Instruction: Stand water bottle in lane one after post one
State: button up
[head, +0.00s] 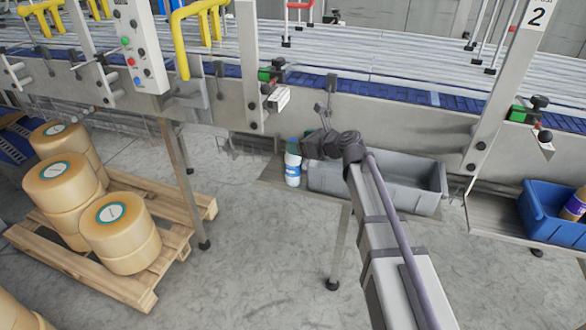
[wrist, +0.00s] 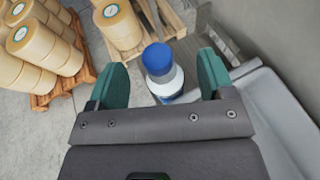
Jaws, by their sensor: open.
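A white water bottle with a blue cap and blue band stands upright in the wrist view (wrist: 162,72), between the two green fingers of my open gripper (wrist: 162,78). The fingers are on either side of it, with a gap visible at each side. In the head view the bottle (head: 292,172) stands beside the left end of a grey bin, below the conveyor, and my gripper (head: 294,148) is at its upper part. The post marked 2 (head: 512,70) stands at the right. No number one shows on the other post (head: 247,70).
The grey bin (head: 428,199) lies right of the bottle, and a blue bin (head: 535,212) stands farther right. The conveyor frame (head: 400,125) with its blue belt (head: 375,92) runs above and behind. A wooden pallet (head: 190,208) with tape rolls is at the left.

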jog(key=b+x, duration=0.2)
jog(key=x, duration=0.3)
jog(key=shift+a+f, duration=0.15)
jog(key=shift+a, duration=0.05)
jog(key=shift+s+d, duration=0.1)
jog(key=shift+c, duration=0.3)
grip_shut()
